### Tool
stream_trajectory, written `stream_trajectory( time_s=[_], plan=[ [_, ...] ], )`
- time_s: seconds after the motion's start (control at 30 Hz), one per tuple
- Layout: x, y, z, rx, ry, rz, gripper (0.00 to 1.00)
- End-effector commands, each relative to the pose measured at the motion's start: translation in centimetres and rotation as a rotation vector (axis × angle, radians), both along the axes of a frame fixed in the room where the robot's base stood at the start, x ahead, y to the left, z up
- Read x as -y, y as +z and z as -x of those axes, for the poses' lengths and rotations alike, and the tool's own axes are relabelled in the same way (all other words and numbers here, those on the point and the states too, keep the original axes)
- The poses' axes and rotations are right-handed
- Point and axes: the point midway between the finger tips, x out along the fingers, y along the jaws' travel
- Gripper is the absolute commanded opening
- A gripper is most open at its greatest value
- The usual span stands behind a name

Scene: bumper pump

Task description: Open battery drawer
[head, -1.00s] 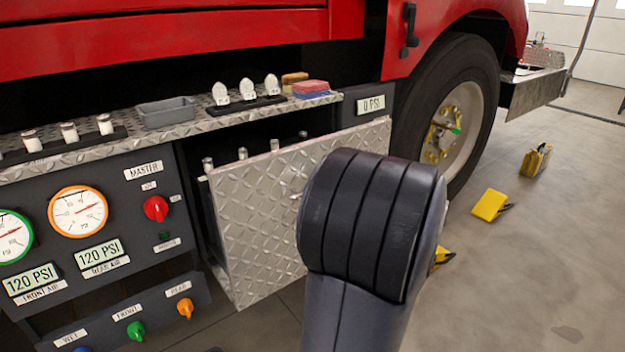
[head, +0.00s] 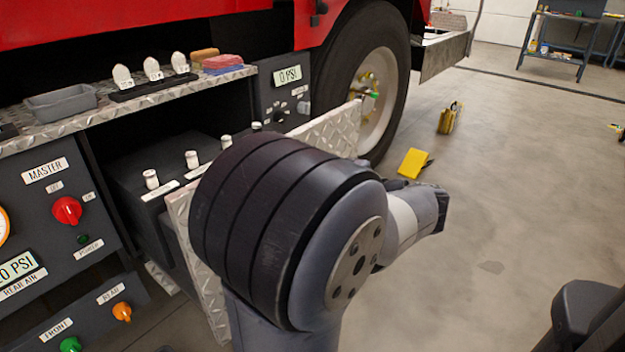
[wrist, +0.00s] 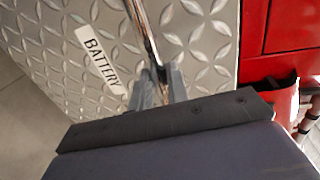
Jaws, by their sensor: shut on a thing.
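The battery drawer has a diamond-plate metal front (head: 333,130) and stands out from the truck's side in the head view. A dark box with several white-capped posts (head: 192,160) shows inside it, behind the front. In the wrist view the drawer front (wrist: 60,62) fills the left and middle and carries a BATTERY label (wrist: 101,55). A metal bar handle (wrist: 143,28) runs up across the front. My gripper (wrist: 159,82) is shut on the handle's near end. In the head view my arm covers part of the drawer front and hides the gripper and handle.
A diamond-plate shelf (head: 113,107) above holds a grey tray (head: 61,101). A gauge panel with a red master knob (head: 67,210) is left of the drawer. The wheel (head: 365,85) is right. Yellow chocks (head: 413,163) lie on open floor.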

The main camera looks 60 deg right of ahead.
Motion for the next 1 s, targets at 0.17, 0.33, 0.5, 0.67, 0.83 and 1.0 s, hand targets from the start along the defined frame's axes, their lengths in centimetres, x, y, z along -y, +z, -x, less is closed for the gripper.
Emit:
stream_trajectory(
  time_s=[0.17,0.33,0.5,0.67,0.83,1.0],
  plan=[
    [0.1,-0.8,0.1,-0.010,-0.005,-0.012,0.00],
    [0.1,-0.8,0.1,-0.010,-0.004,-0.012,0.19],
    [0.0,-0.6,0.1,-0.008,-0.002,-0.009,0.33],
    [0.0,-0.4,0.1,-0.007,-0.002,-0.005,0.35],
    [0.0,-0.2,0.3,-0.006,-0.002,-0.004,0.35],
    [-0.4,0.4,2.1,-0.006,-0.005,-0.005,0.35]
  ],
)
